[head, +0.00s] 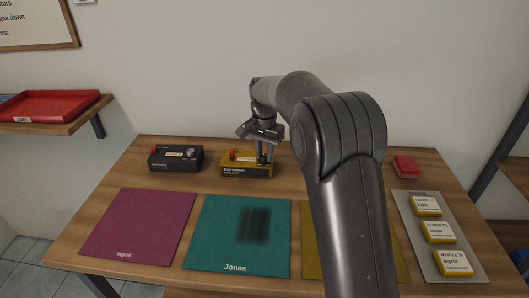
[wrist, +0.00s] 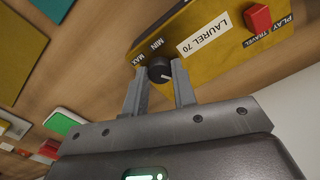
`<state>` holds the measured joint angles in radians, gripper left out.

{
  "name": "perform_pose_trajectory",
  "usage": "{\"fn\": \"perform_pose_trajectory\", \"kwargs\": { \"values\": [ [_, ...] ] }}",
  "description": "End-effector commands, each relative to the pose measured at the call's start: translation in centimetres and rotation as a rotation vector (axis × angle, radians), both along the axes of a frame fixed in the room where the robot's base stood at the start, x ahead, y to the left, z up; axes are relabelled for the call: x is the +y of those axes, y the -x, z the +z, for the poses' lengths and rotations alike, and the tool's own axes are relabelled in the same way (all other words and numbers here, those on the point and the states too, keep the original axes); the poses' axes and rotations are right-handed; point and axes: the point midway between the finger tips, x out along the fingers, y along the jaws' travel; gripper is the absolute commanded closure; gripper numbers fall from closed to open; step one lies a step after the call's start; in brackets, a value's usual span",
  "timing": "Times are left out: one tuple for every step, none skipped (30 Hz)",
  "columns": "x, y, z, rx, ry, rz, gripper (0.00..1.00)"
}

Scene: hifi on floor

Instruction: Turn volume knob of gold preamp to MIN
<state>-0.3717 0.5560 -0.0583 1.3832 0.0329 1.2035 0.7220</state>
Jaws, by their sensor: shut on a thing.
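The gold preamp (head: 236,171) stands at the back middle of the table, with a red switch (head: 233,153) at its left. In the wrist view the gold preamp (wrist: 215,42) shows a "LAUREL 70" label, a red switch by PLAY and TRAVEL, and MIN and MAX marks beside the knob. Its black volume knob (wrist: 159,71) sits between my fingertips. My gripper (head: 265,160) reaches down from above and is shut on the knob. A small light mark shows on the knob, but I cannot tell its setting for certain. In the head view my fingers hide the knob.
A black preamp (head: 176,159) stands to the left. Magenta (head: 139,222), teal (head: 210,245) and yellow (head: 311,240) mats lie in front; my arm covers part of the yellow one. A grey board (head: 411,205) with yellow cards and a red box (head: 406,166) are at right.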

Motion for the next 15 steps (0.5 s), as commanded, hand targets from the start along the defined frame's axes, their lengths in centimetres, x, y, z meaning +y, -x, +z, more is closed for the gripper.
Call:
{"fn": "perform_pose_trajectory", "kwargs": {
  "values": [
    [-0.06,-0.05,0.09,-0.001,-0.001,0.041,0.98],
    [-0.04,-0.04,0.09,-0.002,-0.001,0.070,0.98],
    [0.00,-0.02,0.09,-0.002,-0.001,0.108,0.98],
    [-0.01,-0.02,0.09,-0.002,-0.001,0.137,0.98],
    [-0.04,-0.04,0.09,-0.002,-0.001,0.165,0.98],
    [-0.06,-0.04,0.10,-0.002,-0.002,0.203,0.98],
    [-0.05,-0.03,0.10,-0.002,-0.002,0.232,0.98],
    [-0.03,-0.03,0.10,-0.002,-0.002,0.261,0.98],
    [-0.05,-0.03,0.10,-0.002,0.000,0.299,0.98],
    [-0.03,-0.03,0.09,-0.001,-0.001,0.327,0.98],
    [-0.03,-0.03,0.10,-0.002,-0.002,0.355,0.98],
    [-0.02,-0.02,0.10,-0.002,-0.002,0.393,0.98],
    [-0.04,-0.02,0.09,-0.002,-0.002,0.421,0.98],
    [-0.06,-0.04,0.10,-0.002,-0.002,0.449,0.98],
    [-0.06,-0.04,0.09,-0.002,0.000,0.487,0.98]
  ]
}}
